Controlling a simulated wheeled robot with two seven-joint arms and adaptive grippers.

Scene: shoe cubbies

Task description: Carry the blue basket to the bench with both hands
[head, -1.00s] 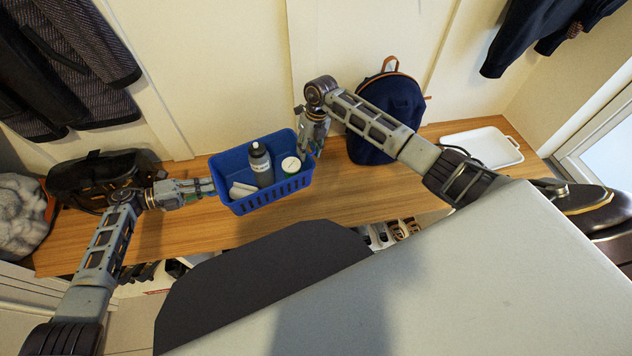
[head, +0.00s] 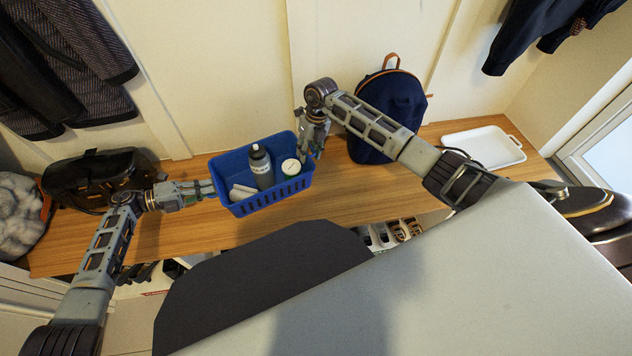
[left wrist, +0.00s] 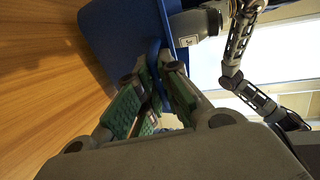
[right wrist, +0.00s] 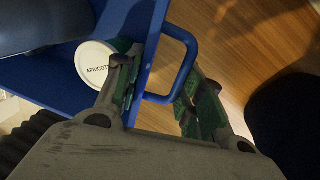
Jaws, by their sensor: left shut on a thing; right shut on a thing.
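The blue basket (head: 270,201) is over the wooden bench, between my two grippers. It holds a dark bottle (head: 260,166), a white-lidded can (head: 291,168) and pale rolled items (head: 242,193). I cannot tell whether the basket's bottom touches the bench.
The wooden bench (head: 200,232) runs along the wall. A black bag (head: 95,178) stands at left, a navy backpack (head: 385,110) right of the basket, and a white tray (head: 484,148) further right. Shoes (head: 398,233) sit below. Bare bench lies in front of the basket.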

